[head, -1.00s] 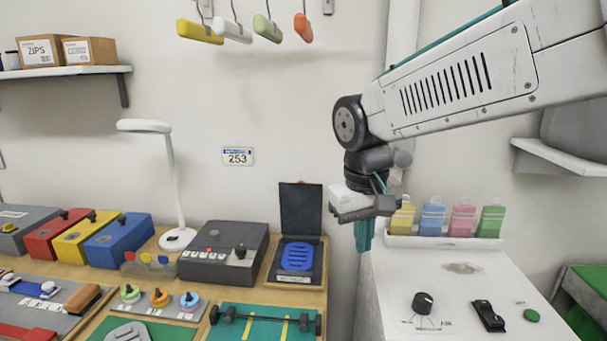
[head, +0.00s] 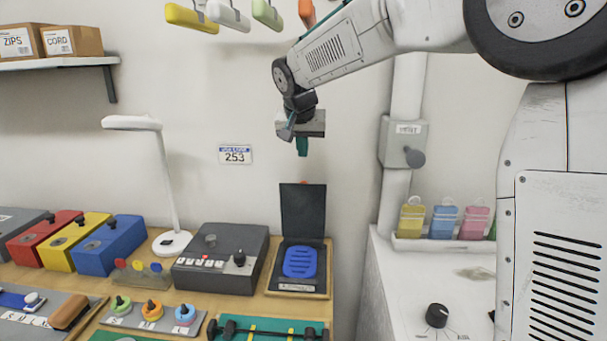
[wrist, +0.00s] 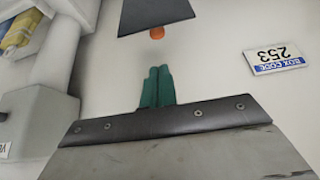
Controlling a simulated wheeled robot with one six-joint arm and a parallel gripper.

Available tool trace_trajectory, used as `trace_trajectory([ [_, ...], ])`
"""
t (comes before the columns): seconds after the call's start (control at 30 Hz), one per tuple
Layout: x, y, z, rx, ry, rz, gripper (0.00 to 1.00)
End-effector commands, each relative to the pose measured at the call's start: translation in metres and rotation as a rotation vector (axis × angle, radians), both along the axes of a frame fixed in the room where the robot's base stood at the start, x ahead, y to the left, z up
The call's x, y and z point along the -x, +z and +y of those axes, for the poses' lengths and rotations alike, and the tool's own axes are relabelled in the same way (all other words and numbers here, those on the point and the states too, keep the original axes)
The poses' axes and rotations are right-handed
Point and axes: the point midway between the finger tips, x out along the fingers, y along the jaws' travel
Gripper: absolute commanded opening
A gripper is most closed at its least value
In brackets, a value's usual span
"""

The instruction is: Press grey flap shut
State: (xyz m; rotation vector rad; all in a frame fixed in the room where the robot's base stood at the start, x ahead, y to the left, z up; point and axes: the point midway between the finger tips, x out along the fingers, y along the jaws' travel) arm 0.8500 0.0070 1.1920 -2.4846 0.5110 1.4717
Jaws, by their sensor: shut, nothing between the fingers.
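The dark grey flap (head: 303,210) stands upright and open at the back of a low dark box (head: 297,286) on the wooden bench. A blue ribbed pad (head: 300,262) lies uncovered in the box. My gripper (head: 302,154) points down with its teal fingers together and empty. In the head view it hangs above the flap's top edge, with a gap between them. In the wrist view the closed fingertips (wrist: 158,70) point towards the flap (wrist: 155,14) at the top of the picture. A small orange thing (wrist: 156,33) shows just by the flap's edge.
A dark control box (head: 220,258) and a white lamp (head: 170,190) stand left of the flap box. A white cabinet (head: 400,290) is to the right. Coloured handles (head: 267,14) hang on the wall above. The wall around the gripper is clear.

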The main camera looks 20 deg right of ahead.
Motion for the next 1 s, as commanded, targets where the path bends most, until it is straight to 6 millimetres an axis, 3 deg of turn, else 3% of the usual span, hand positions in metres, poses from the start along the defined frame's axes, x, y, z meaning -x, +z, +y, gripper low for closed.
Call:
trace_trajectory([
  [0.27, -0.005, -0.012, 0.000, 0.001, 0.003, 0.005, 0.00],
  [0.7, -0.037, -0.076, -0.013, 0.001, 0.005, 0.004, 0.00],
  [1.0, -0.044, -0.088, -0.015, 0.001, 0.006, 0.003, 0.00],
])
